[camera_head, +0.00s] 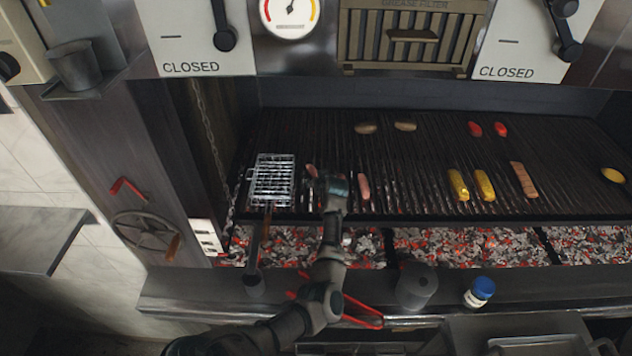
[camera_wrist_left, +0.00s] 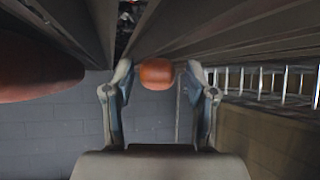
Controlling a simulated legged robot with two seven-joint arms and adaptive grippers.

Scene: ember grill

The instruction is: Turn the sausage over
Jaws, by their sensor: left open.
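A reddish sausage (camera_head: 311,171) lies on the grill grate, partly hidden by my left gripper (camera_head: 322,186). In the wrist view, the rounded end of this sausage (camera_wrist_left: 156,73) shows between the two fingertips of my left gripper (camera_wrist_left: 158,82). The fingers are apart, and gaps show on both sides of the sausage. A second sausage (camera_head: 363,186) lies just right of the gripper in the head view. It shows large at the left of the wrist view (camera_wrist_left: 35,68). My right gripper is in neither view.
A wire grill basket (camera_head: 272,180) lies left of the gripper. Yellow corn (camera_head: 458,185) and other food lie farther right. Glowing coals (camera_head: 470,245) show below the grate's front edge. A grey cup (camera_head: 416,286) and a blue-capped jar (camera_head: 480,291) stand on the front ledge.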

